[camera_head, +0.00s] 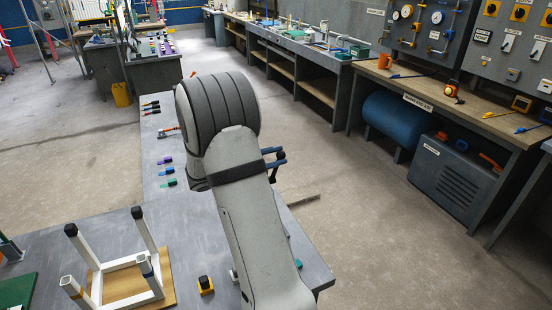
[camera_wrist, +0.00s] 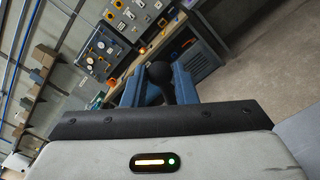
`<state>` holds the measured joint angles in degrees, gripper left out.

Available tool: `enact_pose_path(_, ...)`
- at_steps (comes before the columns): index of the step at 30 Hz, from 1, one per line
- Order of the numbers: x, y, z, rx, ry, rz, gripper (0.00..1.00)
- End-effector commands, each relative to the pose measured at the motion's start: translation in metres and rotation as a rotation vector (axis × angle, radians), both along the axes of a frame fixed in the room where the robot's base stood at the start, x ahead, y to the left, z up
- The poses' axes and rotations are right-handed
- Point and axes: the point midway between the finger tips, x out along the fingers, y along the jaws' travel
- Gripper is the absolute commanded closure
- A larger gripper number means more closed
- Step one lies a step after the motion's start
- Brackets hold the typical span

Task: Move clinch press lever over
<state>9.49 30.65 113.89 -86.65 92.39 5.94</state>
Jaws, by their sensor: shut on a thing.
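The clinch press lever has a black ball knob (camera_wrist: 160,72), seen in the wrist view between my blue fingers. My gripper (camera_wrist: 159,82) is shut on the lever, with one finger on each side just below the ball. In the head view my gripper (camera_head: 279,158) shows only as blue fingertips to the right of my grey wrist, with part of the dark lever (camera_head: 276,176) beside and below them. The body of the press is hidden behind my arm in the head view.
A grey bench (camera_head: 190,232) stands below my arm. It carries an upturned stool frame (camera_head: 128,264) with white legs, a yellow and black item (camera_head: 205,285) and several coloured markers. Open floor (camera_head: 365,235) lies to the right, before a wooden-topped workbench (camera_head: 446,88) and blue tank (camera_head: 394,124).

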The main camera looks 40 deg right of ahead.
Motion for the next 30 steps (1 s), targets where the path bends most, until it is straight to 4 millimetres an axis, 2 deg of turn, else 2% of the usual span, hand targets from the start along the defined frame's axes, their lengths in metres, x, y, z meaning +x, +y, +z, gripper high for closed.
enact_pose_path(6, 0.014, -0.003, 0.008, 0.000, -0.002, 0.001, 0.87)
enact_pose_path(15, 0.018, -0.004, 0.009, -0.002, -0.003, 0.003, 0.88)
enact_pose_path(16, 0.018, -0.004, 0.009, -0.002, -0.003, 0.003, 0.74)
enact_pose_path(24, 0.018, -0.004, 0.008, -0.001, -0.001, 0.002, 0.52)
enact_pose_path(25, 0.017, -0.004, 0.008, -0.001, -0.001, 0.002, 0.50)
enact_pose_path(30, 0.017, -0.004, 0.008, 0.000, 0.000, 0.001, 0.49)
